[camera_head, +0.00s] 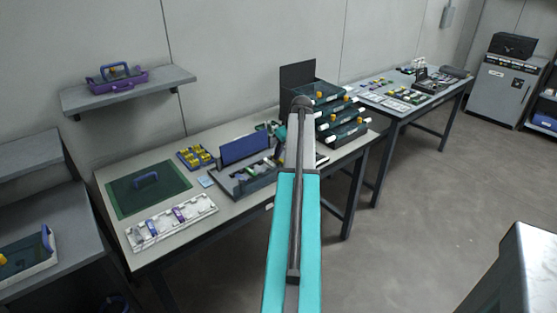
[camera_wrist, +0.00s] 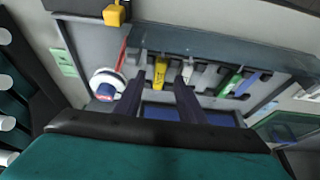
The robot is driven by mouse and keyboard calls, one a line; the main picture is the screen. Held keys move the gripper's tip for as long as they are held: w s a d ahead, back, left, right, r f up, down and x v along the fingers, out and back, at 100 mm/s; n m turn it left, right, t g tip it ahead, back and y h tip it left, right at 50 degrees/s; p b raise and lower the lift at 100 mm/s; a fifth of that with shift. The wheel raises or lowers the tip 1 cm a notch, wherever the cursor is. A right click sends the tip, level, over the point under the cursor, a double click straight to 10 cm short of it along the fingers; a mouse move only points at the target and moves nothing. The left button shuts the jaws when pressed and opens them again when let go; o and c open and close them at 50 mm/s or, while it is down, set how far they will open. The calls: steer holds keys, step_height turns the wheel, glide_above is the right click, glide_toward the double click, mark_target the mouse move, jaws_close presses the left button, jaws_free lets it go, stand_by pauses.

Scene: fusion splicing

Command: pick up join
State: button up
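My gripper (camera_wrist: 159,90) shows in the wrist view as two dark fingers held apart, with nothing clearly between them. It is over a grey tray (camera_wrist: 215,102) with a row of slots. I cannot tell which is the join. In the head view the tray (camera_head: 232,184) with a raised blue lid (camera_head: 245,148) stands mid-bench; my arm hides much of its right side.
A white round spool with a blue centre (camera_wrist: 106,85) lies left of the fingers. In the head view, a dark drawer rack (camera_head: 345,118) stands right of the arm. A green mat (camera_head: 128,198), a white tray (camera_head: 165,232) and a yellow-filled holder (camera_head: 196,157) occupy the bench's left.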

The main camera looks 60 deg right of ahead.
mark_target(280, 159)
steer(key=shift+x, duration=1.5)
steer(key=shift+c, duration=0.4)
jaws_close()
